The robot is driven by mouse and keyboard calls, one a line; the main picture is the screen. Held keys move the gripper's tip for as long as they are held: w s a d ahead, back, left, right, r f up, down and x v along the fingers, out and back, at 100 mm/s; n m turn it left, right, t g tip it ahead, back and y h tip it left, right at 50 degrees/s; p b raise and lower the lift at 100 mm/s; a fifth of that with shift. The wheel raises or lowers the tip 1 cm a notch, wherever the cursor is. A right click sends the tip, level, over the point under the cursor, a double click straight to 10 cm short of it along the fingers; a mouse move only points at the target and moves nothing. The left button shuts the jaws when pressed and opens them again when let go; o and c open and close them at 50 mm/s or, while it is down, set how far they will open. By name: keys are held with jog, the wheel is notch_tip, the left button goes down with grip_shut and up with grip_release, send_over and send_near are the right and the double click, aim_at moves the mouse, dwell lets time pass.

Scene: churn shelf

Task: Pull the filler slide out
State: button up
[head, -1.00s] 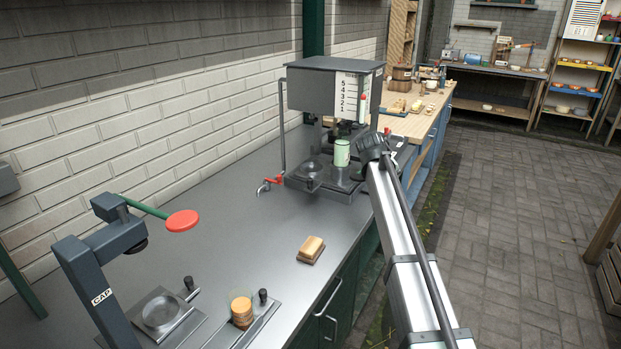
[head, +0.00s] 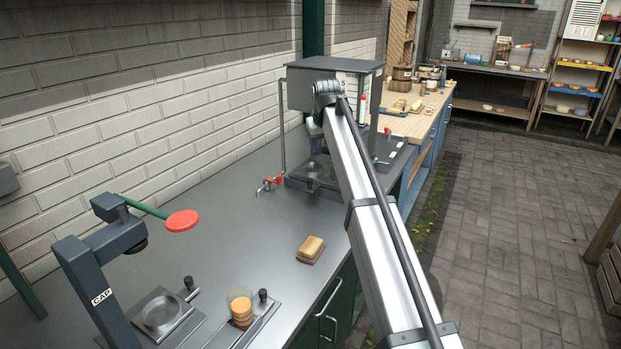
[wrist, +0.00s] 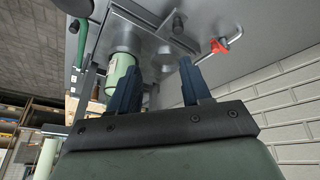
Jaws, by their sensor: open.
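The filler (head: 305,90) is a grey box on posts over a dark metal base on the counter. Its low base plate with a round seat (head: 312,172) shows below the box, partly behind my arm. In the wrist view a dark knob (wrist: 180,24) stands on the metal plate, beyond my fingertips. A pale green jar (wrist: 123,68) stands by the left finger; touching or apart, I cannot tell. My gripper (wrist: 160,70) is open, with no object clearly held between its two blue-grey fingers. In the head view my arm hides the jar and most of the gripper.
A red-handled tap (head: 270,184) sticks out left of the filler base. A tan block (head: 311,249) lies near the counter's front edge.

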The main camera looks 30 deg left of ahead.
aim_at(310, 179)
jog(key=shift+g+y, duration=0.3)
jog(key=shift+g, duration=0.1)
jog(key=x, duration=0.5)
jog(key=s+a+x, duration=0.1)
jog(key=x, duration=0.9)
jog(key=shift+s+a, duration=0.3)
grip_shut()
